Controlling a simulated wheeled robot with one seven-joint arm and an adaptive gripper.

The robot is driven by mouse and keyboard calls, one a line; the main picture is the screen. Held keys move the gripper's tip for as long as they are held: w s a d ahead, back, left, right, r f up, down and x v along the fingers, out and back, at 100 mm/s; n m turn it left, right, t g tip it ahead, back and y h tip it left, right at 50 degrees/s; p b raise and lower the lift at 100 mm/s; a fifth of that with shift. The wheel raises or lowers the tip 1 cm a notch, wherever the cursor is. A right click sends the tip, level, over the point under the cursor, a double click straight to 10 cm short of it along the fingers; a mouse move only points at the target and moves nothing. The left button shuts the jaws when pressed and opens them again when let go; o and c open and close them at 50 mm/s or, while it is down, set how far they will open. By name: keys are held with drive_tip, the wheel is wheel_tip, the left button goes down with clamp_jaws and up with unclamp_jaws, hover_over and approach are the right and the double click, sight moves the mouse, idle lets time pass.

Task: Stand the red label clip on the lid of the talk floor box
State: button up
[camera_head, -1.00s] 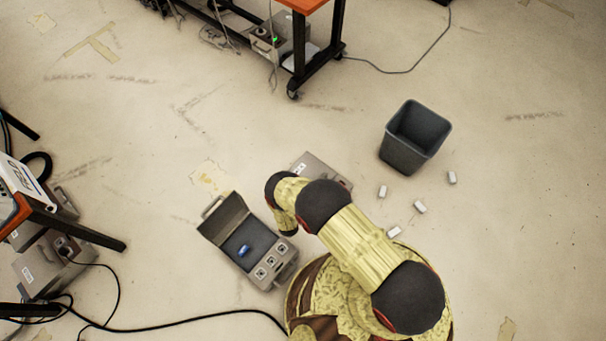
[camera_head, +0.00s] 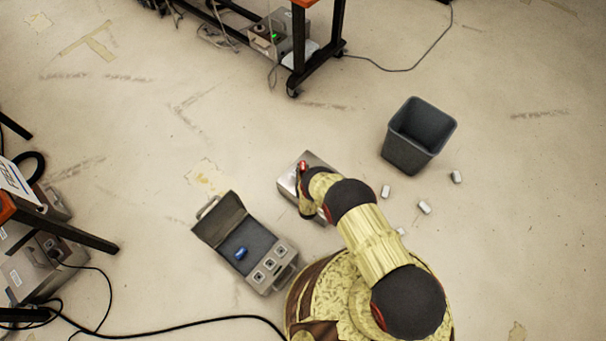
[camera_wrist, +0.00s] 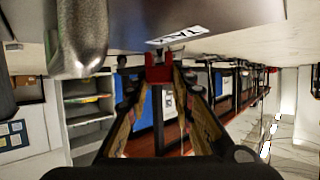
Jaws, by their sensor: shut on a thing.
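The talk floor box (camera_head: 288,184) is a closed grey metal box on the floor, just above the open case in the head view. Its grey surface fills the top of the wrist view (camera_wrist: 235,18), with a white label (camera_wrist: 178,35) reading TALK. The red label clip (camera_head: 303,165) shows at the end of my arm, over the box lid. My gripper (camera_wrist: 160,78) is shut on the red clip (camera_wrist: 157,96), close to the box near the label. I cannot tell whether the clip touches the lid. My arm hides the box's right part.
An open grey case (camera_head: 224,220) with a blue item (camera_head: 241,253) inside lies lower left of the box. A dark bin (camera_head: 416,138) and several small white blocks (camera_head: 424,207) are on the right. A black cable (camera_head: 190,322) crosses the floor. Floor above the box is clear.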

drive_tip(key=shift+s+f+b, duration=0.1)
drive_tip(key=shift+f+b, duration=0.2)
drive_tip(key=shift+f, duration=0.9)
drive_tip(key=shift+f, duration=0.15)
drive_tip(key=o, duration=0.9)
drive_tip(key=shift+o, duration=0.2)
